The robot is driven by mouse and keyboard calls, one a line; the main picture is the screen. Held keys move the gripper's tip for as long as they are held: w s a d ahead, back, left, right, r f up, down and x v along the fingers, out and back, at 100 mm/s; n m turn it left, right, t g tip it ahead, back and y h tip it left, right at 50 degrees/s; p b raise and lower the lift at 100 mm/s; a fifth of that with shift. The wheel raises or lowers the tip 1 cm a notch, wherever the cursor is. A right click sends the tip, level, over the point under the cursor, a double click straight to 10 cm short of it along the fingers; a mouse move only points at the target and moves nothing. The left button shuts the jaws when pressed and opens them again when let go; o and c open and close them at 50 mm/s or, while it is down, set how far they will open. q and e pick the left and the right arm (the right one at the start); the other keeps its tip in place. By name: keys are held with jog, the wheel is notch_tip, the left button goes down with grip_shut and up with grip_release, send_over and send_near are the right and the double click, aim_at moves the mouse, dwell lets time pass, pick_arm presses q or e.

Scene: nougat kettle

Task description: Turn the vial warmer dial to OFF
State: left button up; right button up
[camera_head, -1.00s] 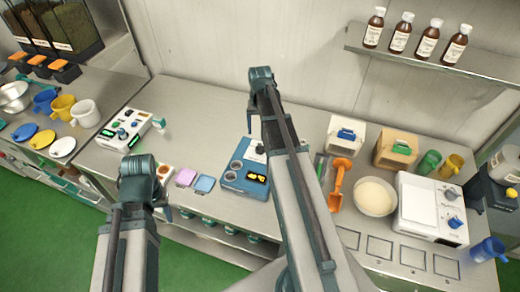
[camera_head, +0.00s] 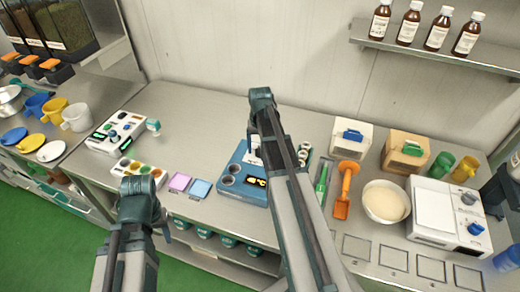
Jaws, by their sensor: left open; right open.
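A blue device (camera_head: 229,182) with round wells and a yellow-lit display stands mid-counter; I take it for the vial warmer, though its lettering is too small to read. A white panel shows on its upper part, and small vials (camera_head: 303,156) show at its right end. My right arm covers much of its right side, and I cannot make out its dial. My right gripper (camera_head: 252,138) is open, mostly hidden by my arm, over the device's back; contact cannot be told. My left gripper (camera_head: 166,222) is open and empty, partly hidden by its arm, at the counter's front edge.
A white control box (camera_head: 116,130) and a tray with coloured wells (camera_head: 137,171) stand left. Pink (camera_head: 180,181) and blue (camera_head: 200,188) pads lie beside the blue device. A green tool (camera_head: 322,182), orange scoop (camera_head: 345,190), bowl (camera_head: 386,201) and white dial machine (camera_head: 446,213) stand right.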

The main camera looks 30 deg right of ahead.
grip_shut()
jog(key=shift+n, duration=0.3)
jog(key=n, duration=0.3)
jog(key=shift+n, duration=2.6)
grip_release()
